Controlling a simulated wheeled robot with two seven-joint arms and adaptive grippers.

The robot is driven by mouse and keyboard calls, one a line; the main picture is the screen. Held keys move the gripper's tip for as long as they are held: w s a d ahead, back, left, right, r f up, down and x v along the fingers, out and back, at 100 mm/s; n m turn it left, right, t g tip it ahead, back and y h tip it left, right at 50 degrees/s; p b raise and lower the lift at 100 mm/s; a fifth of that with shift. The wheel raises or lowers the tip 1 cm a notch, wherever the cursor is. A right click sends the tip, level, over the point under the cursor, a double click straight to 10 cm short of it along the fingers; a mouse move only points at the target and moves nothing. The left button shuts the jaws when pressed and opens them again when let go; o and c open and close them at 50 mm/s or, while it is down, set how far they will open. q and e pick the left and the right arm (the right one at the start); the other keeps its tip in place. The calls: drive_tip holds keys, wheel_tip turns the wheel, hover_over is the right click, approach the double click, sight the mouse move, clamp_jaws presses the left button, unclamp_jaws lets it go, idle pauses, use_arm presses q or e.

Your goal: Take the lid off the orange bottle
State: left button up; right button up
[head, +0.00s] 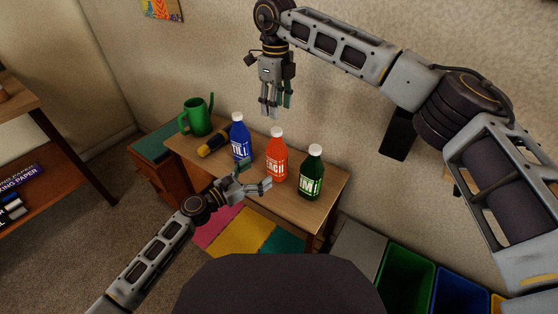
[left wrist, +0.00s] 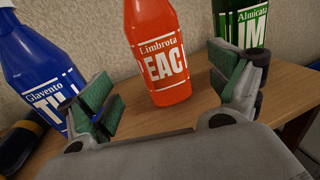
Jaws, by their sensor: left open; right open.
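The orange bottle (head: 277,158) stands upright on the wooden table, its white lid (head: 277,132) on top. It stands between a blue bottle (head: 240,142) and a green bottle (head: 312,174), both with white lids. My left gripper (head: 257,176) is open, low over the table in front of the orange bottle. In the left wrist view the orange bottle (left wrist: 158,50) shows beyond and between the open fingers (left wrist: 170,100); its lid is out of that frame. My right gripper (head: 275,103) is open and empty, pointing down above and behind the orange bottle.
The blue bottle (left wrist: 38,75) and green bottle (left wrist: 240,28) flank the fingers in the left wrist view. A green watering can (head: 197,116) and a dark-and-yellow cylinder (head: 214,142) are on the left. Bins (head: 405,281) stand at the lower right. The table's front right is bare.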

sight(271, 164)
use_arm(q)
drive_tip(key=shift+x, duration=4.3)
